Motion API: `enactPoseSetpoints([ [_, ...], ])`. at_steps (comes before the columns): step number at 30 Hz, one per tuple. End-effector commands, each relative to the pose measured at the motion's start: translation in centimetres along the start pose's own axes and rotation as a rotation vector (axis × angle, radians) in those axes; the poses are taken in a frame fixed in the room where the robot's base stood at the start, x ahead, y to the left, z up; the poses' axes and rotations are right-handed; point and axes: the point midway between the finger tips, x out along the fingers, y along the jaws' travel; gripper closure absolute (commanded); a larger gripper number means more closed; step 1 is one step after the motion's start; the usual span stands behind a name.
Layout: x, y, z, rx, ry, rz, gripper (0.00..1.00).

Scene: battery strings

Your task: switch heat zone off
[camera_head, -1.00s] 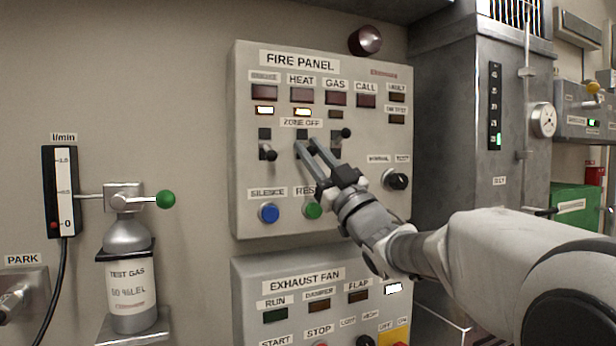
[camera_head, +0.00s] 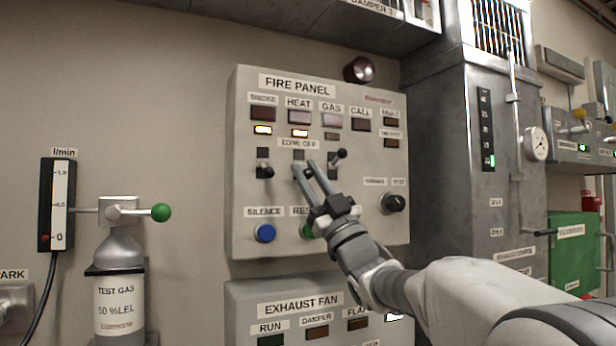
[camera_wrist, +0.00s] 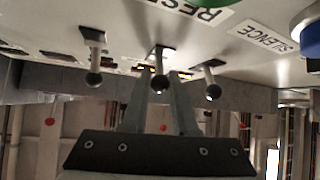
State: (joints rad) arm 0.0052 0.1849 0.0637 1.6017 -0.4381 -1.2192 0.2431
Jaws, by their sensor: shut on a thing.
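The grey fire panel (camera_head: 385,225) is on the wall, with a ZONE OFF label (camera_head: 298,143) above three black ball-ended levers. My gripper (camera_head: 304,170) is at the middle lever, under HEAT, and its fingers mostly hide it in the head view. In the wrist view, which is upside down, the heat lever (camera_wrist: 160,84) shows between the fingers (camera_wrist: 162,100), shut on it. The smoke lever (camera_head: 264,171) on the left points down. The gas lever (camera_head: 340,155) on the right points up. The small lamps under SMOKE (camera_head: 262,130) and HEAT (camera_head: 300,133) are lit; the one under GAS (camera_head: 331,136) is dark.
A blue SILENCE button (camera_head: 265,233) and a partly hidden green reset button (camera_head: 307,231) sit below the levers. A rotary knob (camera_head: 392,202) is at right. The exhaust fan panel (camera_head: 245,300) is below. A test gas bottle (camera_head: 120,290) stands left.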

Motion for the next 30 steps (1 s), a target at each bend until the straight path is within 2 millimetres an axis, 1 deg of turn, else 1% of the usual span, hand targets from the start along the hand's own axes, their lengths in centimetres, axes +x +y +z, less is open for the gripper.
enactPoseSetpoints([
  [3, -0.1, -0.1, 0.2, 0.002, -0.003, -0.001, 1.0],
  [4, -0.1, -0.1, 0.2, 0.002, -0.003, -0.001, 0.69],
  [8, -0.1, 0.0, 0.1, 0.001, -0.003, 0.0, 0.46],
  [9, -0.1, 0.0, 0.1, 0.001, -0.003, 0.0, 0.44],
  [17, -0.1, 0.0, 0.1, 0.001, -0.002, 0.0, 0.44],
  [20, -0.4, 0.0, 0.1, 0.001, -0.002, 0.0, 0.44],
  [23, -1.4, 0.0, 0.1, 0.0, -0.003, 0.0, 0.44],
  [25, -2.4, 0.0, 0.1, 0.001, -0.004, 0.0, 0.44],
  [30, -5.8, 0.1, 0.1, 0.0, -0.005, 0.002, 0.44],
])
